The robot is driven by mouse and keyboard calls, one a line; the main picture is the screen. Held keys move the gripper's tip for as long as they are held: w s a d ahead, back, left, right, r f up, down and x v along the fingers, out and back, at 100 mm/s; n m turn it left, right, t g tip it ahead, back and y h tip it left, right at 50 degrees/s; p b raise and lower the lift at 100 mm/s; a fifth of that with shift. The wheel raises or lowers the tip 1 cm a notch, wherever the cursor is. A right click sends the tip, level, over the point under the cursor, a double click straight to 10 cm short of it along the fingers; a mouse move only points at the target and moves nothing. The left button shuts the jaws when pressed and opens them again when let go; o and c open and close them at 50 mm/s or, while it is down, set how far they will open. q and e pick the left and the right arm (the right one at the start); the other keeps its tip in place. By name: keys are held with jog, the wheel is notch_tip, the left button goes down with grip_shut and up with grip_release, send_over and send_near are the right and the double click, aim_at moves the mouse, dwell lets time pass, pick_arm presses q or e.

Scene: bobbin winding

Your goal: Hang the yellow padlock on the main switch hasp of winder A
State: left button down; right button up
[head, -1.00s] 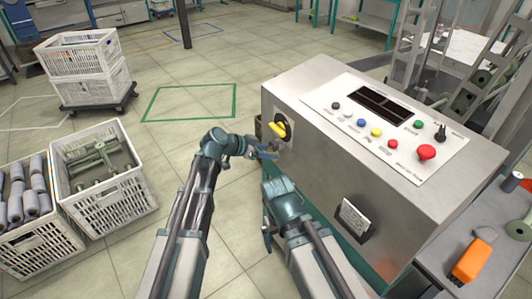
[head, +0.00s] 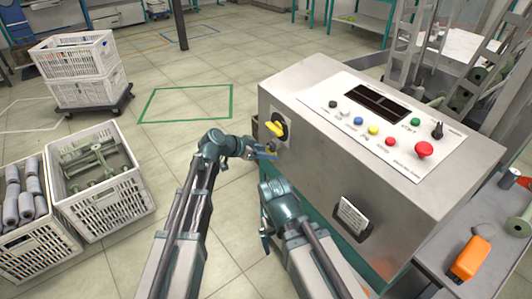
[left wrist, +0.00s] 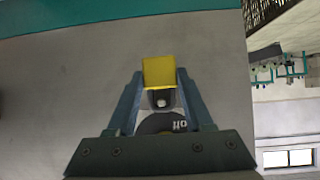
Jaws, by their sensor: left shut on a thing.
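The yellow padlock (left wrist: 158,72) is between the fingertips of my left gripper (left wrist: 157,82), which is shut on it. A small grey part, perhaps its shackle, shows just below it in the left wrist view. Beyond that is a dark round plate (left wrist: 163,124) with upside-down white lettering. In the head view my left gripper (head: 264,152) is at the near left of winder A's grey cabinet (head: 310,148), just below the yellow-handled main switch (head: 277,128). The hasp cannot be made out clearly, nor whether the padlock touches it. My right gripper (head: 267,238) hangs low before the cabinet, its jaws unclear.
The cabinet top has a panel of coloured buttons (head: 373,130). A black-framed label holder (head: 352,218) sticks out from its front. White crates (head: 104,200) stand on the floor at left. An orange object (head: 470,258) lies on the bench at right. The floor between is clear.

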pick_arm(q)
jog(key=shift+f, duration=0.1)
dwell(0.3)
jog(key=shift+c, duration=1.1)
grip_release()
jog(key=shift+a, duration=0.1)
jog(key=p+v, duration=0.7)
jog(key=v, duration=0.6)
jog(key=shift+s+a+r+p, duration=0.15)
jog(key=shift+a+r+p, duration=0.1)
jog(key=shift+p, duration=0.15)
jog(key=shift+d+f, duration=0.1)
